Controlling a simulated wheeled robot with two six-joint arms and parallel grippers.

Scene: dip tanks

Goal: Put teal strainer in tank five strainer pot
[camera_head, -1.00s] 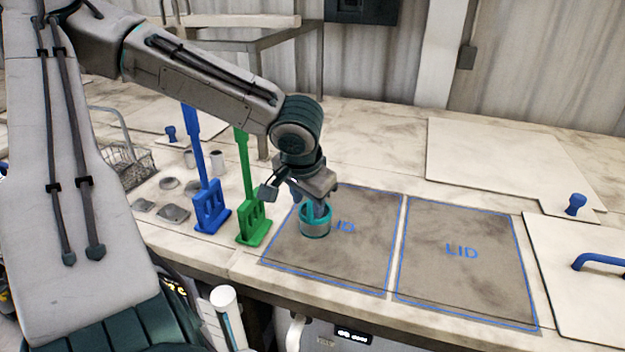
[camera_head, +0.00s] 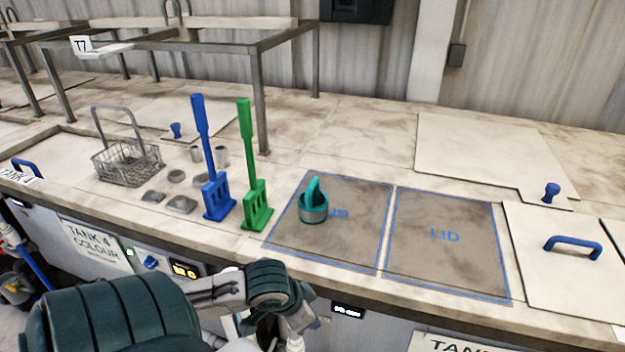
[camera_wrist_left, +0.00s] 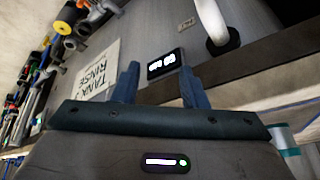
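The teal strainer (camera_head: 313,214), a small round cup with a teal rim and upright teal handle, stands on the left blue-outlined lid rectangle (camera_head: 350,250) in the head view. My left arm is low in front of the counter, its gripper end (camera_head: 298,318) partly cut off and below the counter edge. In the left wrist view my left gripper (camera_wrist_left: 160,88) is open, with nothing between its fingers. It is apart from the strainer. No strainer pot can be made out with certainty. My right gripper is not in view.
Blue (camera_head: 216,195) and green (camera_head: 257,200) upright paddles stand left of the strainer. A wire basket (camera_head: 127,163) and small grey pieces are farther left. The right lid rectangle (camera_head: 445,265) is bare. A pale lid with a blue handle (camera_head: 572,243) lies at right. A metal frame stands behind.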

